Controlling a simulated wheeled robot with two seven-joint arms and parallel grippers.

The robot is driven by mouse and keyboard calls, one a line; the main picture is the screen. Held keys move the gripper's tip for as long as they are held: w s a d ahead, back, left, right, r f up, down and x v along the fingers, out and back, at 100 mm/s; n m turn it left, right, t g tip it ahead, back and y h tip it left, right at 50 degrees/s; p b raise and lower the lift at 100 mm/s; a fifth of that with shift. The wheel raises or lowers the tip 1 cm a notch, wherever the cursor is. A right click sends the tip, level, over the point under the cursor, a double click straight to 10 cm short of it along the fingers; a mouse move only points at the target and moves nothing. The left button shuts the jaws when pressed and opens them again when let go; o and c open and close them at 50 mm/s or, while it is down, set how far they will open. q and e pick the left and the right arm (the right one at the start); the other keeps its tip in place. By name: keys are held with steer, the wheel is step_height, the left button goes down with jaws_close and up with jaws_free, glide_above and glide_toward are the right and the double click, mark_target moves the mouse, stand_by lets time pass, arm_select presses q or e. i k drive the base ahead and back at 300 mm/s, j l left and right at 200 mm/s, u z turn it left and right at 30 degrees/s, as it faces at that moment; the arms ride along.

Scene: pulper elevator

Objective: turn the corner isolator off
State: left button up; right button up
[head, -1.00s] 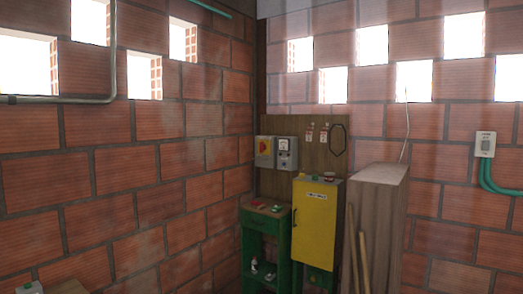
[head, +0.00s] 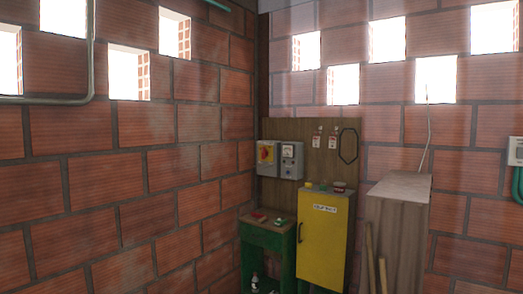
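The corner isolator (head: 267,157) is a grey box with a red-and-yellow rotary handle, fixed to a wooden backboard in the corner of the brick room. The exact angle of its handle is too small to tell. A second grey box with a meter dial (head: 291,160) is mounted right beside it. Neither of my grippers is in the head view. The isolator is some distance ahead and nothing covers it.
Below the boxes stand a green bench (head: 268,234) with small items on it and a yellow labelled cabinet (head: 323,240). A tall wooden box (head: 398,225) with poles leaning on it stands to the right. Tags and a black loop (head: 348,146) hang on the backboard (head: 320,165).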

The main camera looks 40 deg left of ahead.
mark_target(265, 153)
steer(key=i+j, duration=0.8)
steer(key=i+j+u, duration=0.1)
steer(key=i+j, duration=0.65)
steer(key=i, duration=0.15)
